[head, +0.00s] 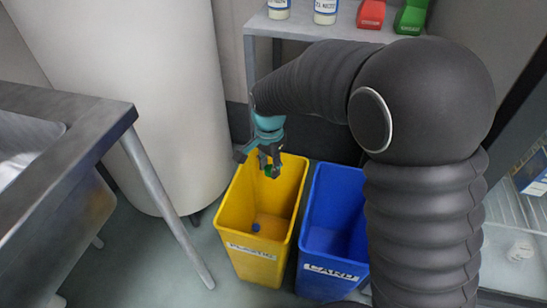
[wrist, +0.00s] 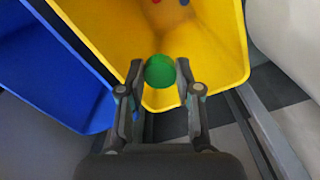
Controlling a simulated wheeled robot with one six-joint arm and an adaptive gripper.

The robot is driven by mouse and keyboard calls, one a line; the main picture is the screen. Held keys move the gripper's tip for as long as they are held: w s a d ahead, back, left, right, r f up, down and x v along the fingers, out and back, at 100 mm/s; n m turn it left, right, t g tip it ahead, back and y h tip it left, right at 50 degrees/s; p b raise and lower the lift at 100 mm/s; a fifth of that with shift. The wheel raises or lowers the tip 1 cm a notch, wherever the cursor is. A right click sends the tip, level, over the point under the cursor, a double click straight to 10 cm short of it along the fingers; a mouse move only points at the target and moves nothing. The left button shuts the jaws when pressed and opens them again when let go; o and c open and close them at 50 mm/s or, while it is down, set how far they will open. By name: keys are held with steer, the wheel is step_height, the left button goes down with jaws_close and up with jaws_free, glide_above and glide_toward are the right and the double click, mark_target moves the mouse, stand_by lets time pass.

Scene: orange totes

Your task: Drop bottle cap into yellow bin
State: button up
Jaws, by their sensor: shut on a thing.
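My gripper (head: 268,170) is over the back part of the yellow bin (head: 234,213), at about rim height. It is shut on a green bottle cap (wrist: 160,71), which sits between the two fingertips in the wrist view. The cap also shows in the head view as a small green spot (head: 269,170). The yellow bin's opening (wrist: 214,60) lies beneath the cap in the wrist view. The bin bears a label that reads PLASTIC. A small blue cap (head: 256,227) lies on its floor, and the wrist view also shows a red piece at the top edge.
A blue bin (head: 318,240) stands right of the yellow one. A shelf (head: 290,27) with bottles, a red item and a green item is behind. A metal table (head: 95,112) and a white cylinder (head: 165,90) are at left.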

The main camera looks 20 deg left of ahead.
mark_target(269, 169)
steer(key=shift+f+b, duration=1.7)
steer(key=shift+f, duration=1.2)
steer(key=o, duration=0.8)
steer(key=shift+c, duration=0.2)
steer(key=shift+r, duration=0.1)
step_height(269, 169, up, 12)
steer(key=shift+f, duration=0.1)
